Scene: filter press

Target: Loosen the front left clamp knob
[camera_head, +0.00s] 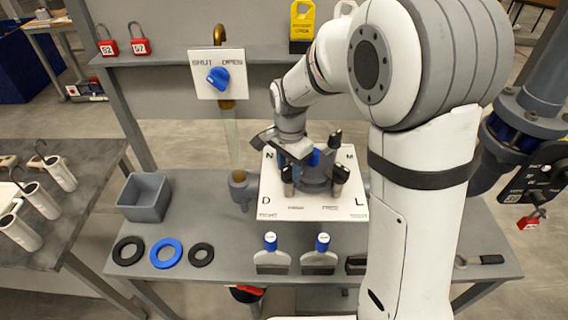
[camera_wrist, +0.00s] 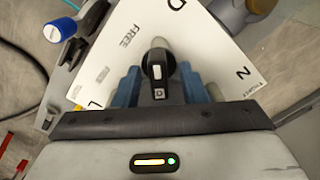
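The front left clamp knob is black with a white mark and stands by the D corner of the white plate (camera_head: 330,210); it shows in the head view (camera_head: 288,174) and in the wrist view (camera_wrist: 158,65). My gripper (camera_head: 292,152) is above the plate. In the wrist view my gripper (camera_wrist: 160,88) has its two blue-grey fingers on either side of the knob. They look open, with a narrow gap at the right; contact on the left cannot be told. Letters D, N and L and the words FREE and TIGHT show on the plate.
Other black knobs (camera_head: 340,173) stand close by on the plate. A pipe with a blue valve handle (camera_head: 218,77) rises behind. A grey bin (camera_head: 145,198), rings (camera_head: 166,253) and blue-handled scrapers (camera_head: 271,258) lie on the bench. My arm hides the bench's right part.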

